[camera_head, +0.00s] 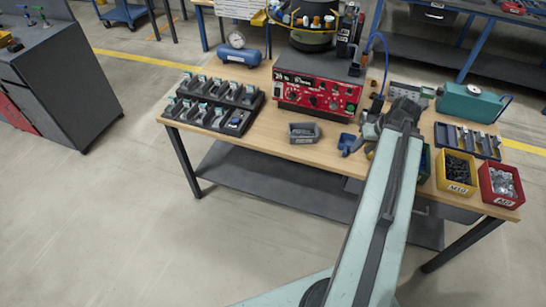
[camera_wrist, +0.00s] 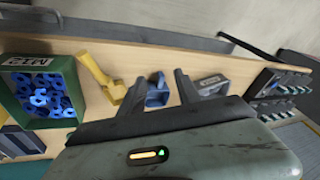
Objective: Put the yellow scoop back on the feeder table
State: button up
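The yellow scoop (camera_wrist: 102,76) lies on the wooden feeder table (camera_wrist: 180,58) in the wrist view, left of my fingers, with one end near the table edge. In the head view my arm hides most or all of it. My gripper (camera_wrist: 160,78) is open, with its two dark fingers apart and nothing held between them. A blue scoop (camera_wrist: 157,92) shows behind the gap between the fingers, and also in the head view (camera_head: 347,144). My gripper (camera_head: 392,122) is over the right half of the feeder table (camera_head: 270,135) in the head view.
A green bin (camera_wrist: 75,80) of blue parts lies left of the yellow scoop. A grey bin (camera_head: 304,132), a red control box (camera_head: 318,95) and a black rack (camera_head: 212,105) stand left of my arm. Yellow (camera_head: 456,172) and red (camera_head: 500,185) bins stand right.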

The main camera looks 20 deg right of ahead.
jog(key=w+a+n+g, duration=0.1)
jog(key=w+a, duration=0.3)
jog(key=a, duration=1.4)
jog(key=w+a+f+n+g+h, duration=0.1)
jog(key=w+a, duration=0.3)
jog(key=a, duration=1.4)
jog(key=shift+f+n+g, duration=0.15)
jog(key=shift+n+g, duration=0.55)
jog(key=shift+g, duration=0.1)
jog(key=shift+w, duration=0.1)
